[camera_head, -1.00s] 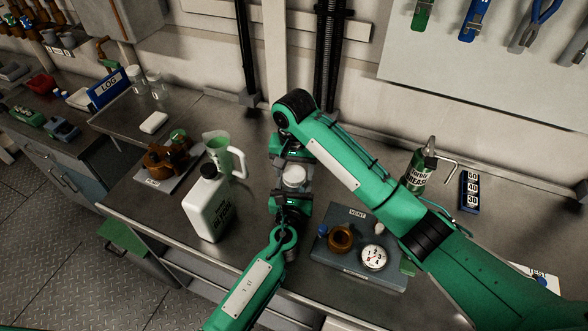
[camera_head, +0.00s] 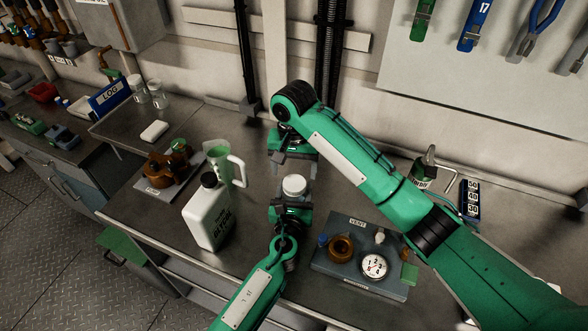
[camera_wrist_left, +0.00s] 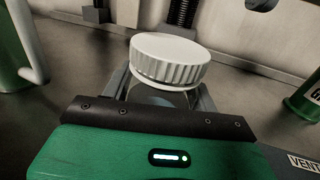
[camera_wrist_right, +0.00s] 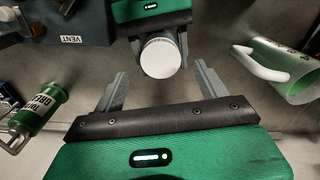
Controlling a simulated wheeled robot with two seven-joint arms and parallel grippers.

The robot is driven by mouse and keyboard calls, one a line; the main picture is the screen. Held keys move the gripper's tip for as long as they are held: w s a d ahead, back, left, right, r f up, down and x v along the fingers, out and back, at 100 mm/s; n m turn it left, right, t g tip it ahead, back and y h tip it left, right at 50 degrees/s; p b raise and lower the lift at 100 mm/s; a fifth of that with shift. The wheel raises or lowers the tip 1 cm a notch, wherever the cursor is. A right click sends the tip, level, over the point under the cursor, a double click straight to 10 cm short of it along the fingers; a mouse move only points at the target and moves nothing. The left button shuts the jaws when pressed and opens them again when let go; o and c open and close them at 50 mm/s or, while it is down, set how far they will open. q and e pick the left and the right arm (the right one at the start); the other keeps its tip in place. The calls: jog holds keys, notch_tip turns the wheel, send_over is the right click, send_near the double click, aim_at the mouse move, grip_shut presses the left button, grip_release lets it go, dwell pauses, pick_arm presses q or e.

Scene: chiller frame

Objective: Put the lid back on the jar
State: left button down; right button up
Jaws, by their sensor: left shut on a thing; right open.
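The jar (camera_wrist_left: 160,97) is clear and upright, with its white ribbed lid (camera_wrist_left: 168,60) on its mouth. I cannot tell how tightly the lid sits. In the head view the white lid (camera_head: 294,185) shows above my left gripper (camera_head: 291,205), which is shut around the jar's body. My right gripper (camera_head: 294,157) is open and empty behind the jar, on its far side. In the right wrist view the lid (camera_wrist_right: 160,57) lies beyond and between the spread fingers of my right gripper (camera_wrist_right: 163,82), apart from them. The jar's lower part is hidden by the left gripper.
A white jug (camera_head: 207,218) and a clear pitcher (camera_head: 222,163) stand to the left. A grey vent board (camera_head: 335,268) with a gauge (camera_head: 374,266) lies to the right. A green grease can (camera_head: 424,172) is partly hidden behind my right arm. Bench between jug and jar is clear.

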jog(key=n, duration=0.3)
jog(key=r+n, duration=0.1)
jog(key=shift+w+a, duration=0.15)
jog(key=shift+a, duration=0.1)
jog(key=n, duration=0.3)
jog(key=shift+a+r+n, duration=0.1)
jog(key=shift+r+n, duration=0.1)
jog(key=shift+n, duration=0.2)
jog(key=n, duration=0.6)
jog(key=shift+w+a+r+n, duration=0.1)
jog(key=shift+a+r+n, duration=0.05)
jog(key=shift+r+n, duration=0.25)
jog(key=n, duration=0.6)
jog(key=shift+r+n, duration=0.35)
jog(key=shift+n, duration=0.05)
jog(key=n, duration=0.3)
jog(key=shift+d+r, duration=0.1)
jog(key=shift+d, duration=0.2)
jog(key=n, duration=0.4)
jog(key=shift+d, duration=0.25)
